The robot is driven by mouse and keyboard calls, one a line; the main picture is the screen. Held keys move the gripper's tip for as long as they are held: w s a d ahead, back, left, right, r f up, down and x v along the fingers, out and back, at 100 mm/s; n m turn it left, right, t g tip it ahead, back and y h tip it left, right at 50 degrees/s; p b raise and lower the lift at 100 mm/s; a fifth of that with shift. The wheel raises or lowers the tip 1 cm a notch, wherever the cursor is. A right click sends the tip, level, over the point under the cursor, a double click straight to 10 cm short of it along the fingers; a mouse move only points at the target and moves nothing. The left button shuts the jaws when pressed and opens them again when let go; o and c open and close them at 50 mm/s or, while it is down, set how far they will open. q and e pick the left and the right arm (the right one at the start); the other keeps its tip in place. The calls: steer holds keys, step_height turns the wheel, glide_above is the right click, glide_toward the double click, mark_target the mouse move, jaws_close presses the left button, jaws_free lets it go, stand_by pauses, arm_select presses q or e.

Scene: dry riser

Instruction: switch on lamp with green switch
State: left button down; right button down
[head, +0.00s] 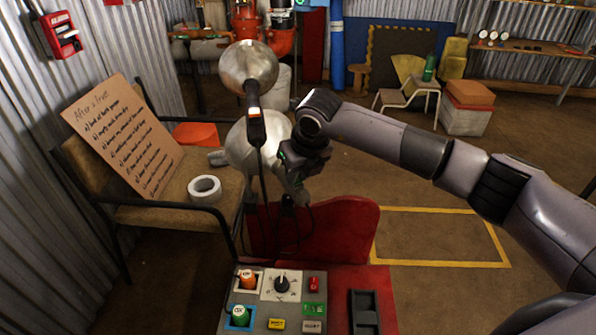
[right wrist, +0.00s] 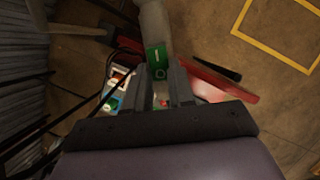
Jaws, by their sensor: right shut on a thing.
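A lamp-like metal fitting stands in the middle of the head view, with a round silver shade (head: 247,66) above and a second rounded silver part (head: 252,148) below. Dark cables hang beside it. My right gripper (head: 296,182) is at its right side, pointing down, with its fingertips partly hidden in the dark. In the right wrist view, a green switch (right wrist: 156,57) with a pale mark shows between and just beyond the two fingers. The right gripper is shut on the green switch. Whether the lamp is lit cannot be told. My left gripper is not in view.
A red-based control panel (head: 262,312) with several knobs and buttons stands at the bottom. A chair (head: 175,214) at left bears a cardboard sign (head: 122,133) and a roll of white tape (head: 204,188). Yellow-lined floor (head: 440,238) at right is clear.

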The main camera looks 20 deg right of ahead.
mark_target(299, 182)
steer(key=shift+w+r+g+p, duration=0.15)
steer(key=shift+r+g+p, duration=0.05)
steer(key=shift+g+p, duration=0.25)
steer(key=shift+w+g+h, duration=0.25)
steer(key=shift+g+h, duration=0.05)
steer(key=shift+g, duration=0.55)
steer(key=shift+p, duration=0.3)
steer(key=c, duration=1)
jaws_free()
steer(key=shift+o, duration=0.2)
step_height(299, 182, up, 7)
steer(key=s, duration=0.1)
steer(key=shift+p, duration=0.4)
